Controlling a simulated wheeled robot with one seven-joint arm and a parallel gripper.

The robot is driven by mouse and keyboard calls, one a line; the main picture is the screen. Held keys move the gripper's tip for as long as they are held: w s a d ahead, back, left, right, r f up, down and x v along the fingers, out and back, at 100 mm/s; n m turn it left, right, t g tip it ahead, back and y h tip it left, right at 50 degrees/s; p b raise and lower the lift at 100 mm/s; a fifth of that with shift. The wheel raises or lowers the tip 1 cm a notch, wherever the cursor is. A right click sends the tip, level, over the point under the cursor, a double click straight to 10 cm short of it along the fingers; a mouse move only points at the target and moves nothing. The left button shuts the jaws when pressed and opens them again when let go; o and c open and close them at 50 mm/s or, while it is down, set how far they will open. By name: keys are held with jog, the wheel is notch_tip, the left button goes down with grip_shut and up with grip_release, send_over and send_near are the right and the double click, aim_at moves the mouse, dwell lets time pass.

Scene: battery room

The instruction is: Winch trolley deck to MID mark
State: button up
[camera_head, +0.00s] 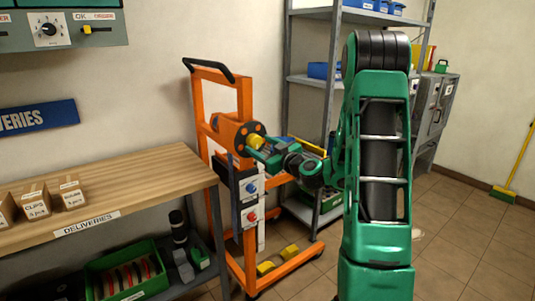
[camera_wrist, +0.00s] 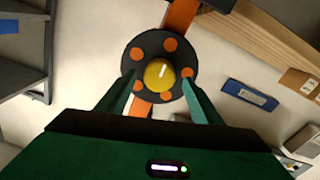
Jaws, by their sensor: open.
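The orange trolley (camera_head: 216,92) stands upright between the bench and the shelf rack, with a black handle on top. Its winch is a dark round disc with orange spots (camera_head: 243,128), which also shows in the wrist view (camera_wrist: 137,55). A yellow knob (camera_wrist: 158,75) with a white line sits at the disc's centre. My gripper (camera_wrist: 160,80) is open, with one green finger to each side of the knob; I cannot tell whether they touch it. In the head view my gripper (camera_head: 258,149) is at the winch. I cannot make out the deck or a MID mark.
A wooden bench (camera_head: 130,190) with small boxes is at left, near the trolley. A panel with a blue and a red knob (camera_head: 251,216) is on the trolley, below my gripper. A grey shelf rack (camera_head: 310,80) stands behind my arm. Open tiled floor (camera_head: 465,240) lies at right.

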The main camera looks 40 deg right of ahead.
aim_at(257, 143)
jog(key=s, duration=0.7)
jog(key=shift+s, duration=0.3)
jog(key=shift+d, duration=0.1)
jog(key=w+m, duration=0.1)
jog(key=w, duration=0.2)
jog(key=w+m, duration=0.2)
jog(key=w, duration=0.2)
jog(key=w+m, duration=0.2)
jog(key=w, duration=0.2)
jog(key=shift+f, duration=0.1)
dwell(0.4)
